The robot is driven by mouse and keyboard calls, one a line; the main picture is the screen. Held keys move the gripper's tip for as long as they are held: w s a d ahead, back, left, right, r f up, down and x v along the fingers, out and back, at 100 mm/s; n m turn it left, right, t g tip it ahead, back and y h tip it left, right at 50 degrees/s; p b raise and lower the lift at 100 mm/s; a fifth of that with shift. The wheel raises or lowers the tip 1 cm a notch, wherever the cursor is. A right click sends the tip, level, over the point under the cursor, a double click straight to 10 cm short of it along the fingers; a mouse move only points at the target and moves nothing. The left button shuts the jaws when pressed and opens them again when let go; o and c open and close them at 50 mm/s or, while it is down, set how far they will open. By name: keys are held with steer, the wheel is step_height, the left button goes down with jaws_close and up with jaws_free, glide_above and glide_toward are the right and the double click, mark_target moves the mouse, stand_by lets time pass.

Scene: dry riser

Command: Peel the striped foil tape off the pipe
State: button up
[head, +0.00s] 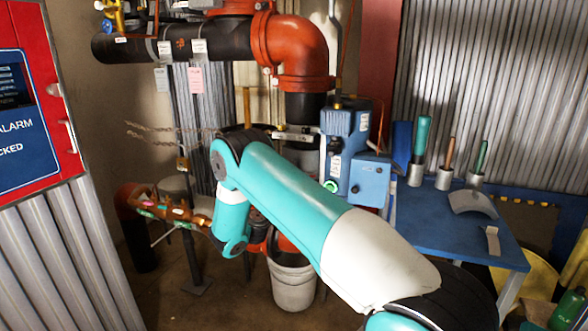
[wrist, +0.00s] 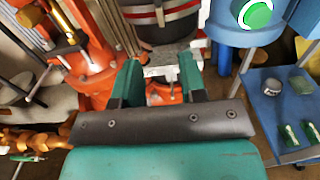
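In the wrist view a striped red and silver band (wrist: 165,13), which looks like the foil tape, wraps the dark pipe (wrist: 170,33) at the top of the picture. My gripper (wrist: 158,72) has its two green fingers apart, below the band in the picture. A small grey, speckled piece shows between and beyond the fingertips; I cannot tell whether it is part of the tape or touches them. In the head view my arm hides the gripper and the lower pipe. A pale band shows on the pipe (head: 305,106) below the orange elbow (head: 300,50).
A blue box device (head: 345,150) stands right of the pipe. A blue table (head: 460,235) holds tools in metal cups. A grey bucket (head: 292,285) stands below my arm. An orange rack (head: 165,207) and a red alarm cabinet (head: 40,100) are at left.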

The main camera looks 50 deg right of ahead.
steer(key=p+x, duration=0.3)
steer(key=x, duration=0.7)
steer(key=shift+d, duration=0.15)
jaws_close()
steer(key=p+v, duration=0.2)
steer(key=v, duration=0.7)
steer(key=shift+p, duration=0.35)
stand_by(0.4)
